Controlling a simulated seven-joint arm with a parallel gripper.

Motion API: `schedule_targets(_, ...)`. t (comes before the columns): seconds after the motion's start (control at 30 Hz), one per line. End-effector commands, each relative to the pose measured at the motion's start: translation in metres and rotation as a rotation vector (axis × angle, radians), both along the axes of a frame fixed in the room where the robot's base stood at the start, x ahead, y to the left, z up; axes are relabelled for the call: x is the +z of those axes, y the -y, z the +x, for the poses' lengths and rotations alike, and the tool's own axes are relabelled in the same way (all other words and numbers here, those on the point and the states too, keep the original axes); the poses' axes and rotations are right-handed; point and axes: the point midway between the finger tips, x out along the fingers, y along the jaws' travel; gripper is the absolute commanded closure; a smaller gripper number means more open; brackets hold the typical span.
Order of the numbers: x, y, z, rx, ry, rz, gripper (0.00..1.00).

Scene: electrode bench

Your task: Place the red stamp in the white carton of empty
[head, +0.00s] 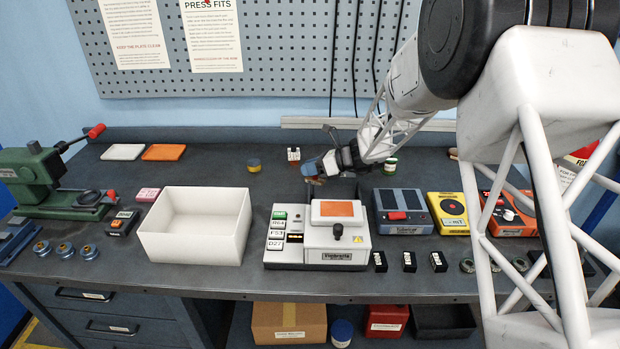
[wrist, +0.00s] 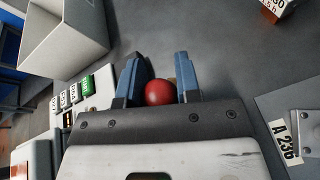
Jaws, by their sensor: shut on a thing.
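My gripper (head: 311,173) hangs over the back of the bench, behind the white machine with the orange plate. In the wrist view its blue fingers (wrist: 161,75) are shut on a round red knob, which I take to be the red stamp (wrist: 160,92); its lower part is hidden. The stamp cannot be made out clearly in the head view. The white carton (head: 190,262) stands open and empty on the bench, to the left of the machine and nearer the front than my gripper. The carton also shows at the upper left of the wrist view (wrist: 75,50).
A small red-and-white box (head: 293,156) and a yellow tin (head: 254,165) stand behind. Blue (head: 402,211), yellow and orange units stand right.

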Motion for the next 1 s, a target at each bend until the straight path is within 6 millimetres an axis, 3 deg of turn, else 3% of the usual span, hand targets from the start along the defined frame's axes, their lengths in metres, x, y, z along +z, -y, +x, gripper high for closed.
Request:
schedule_targets(0.43,-0.034,0.000,0.000,0.000,0.000,-0.001,0.92)
schedule_targets(0.93,-0.040,0.000,0.000,0.000,-0.001,0.000,0.92)
schedule_targets(0.97,-0.040,0.000,0.000,0.000,0.000,0.000,0.66)
schedule_targets(1.0,-0.040,0.000,0.000,0.000,0.000,0.000,0.60)
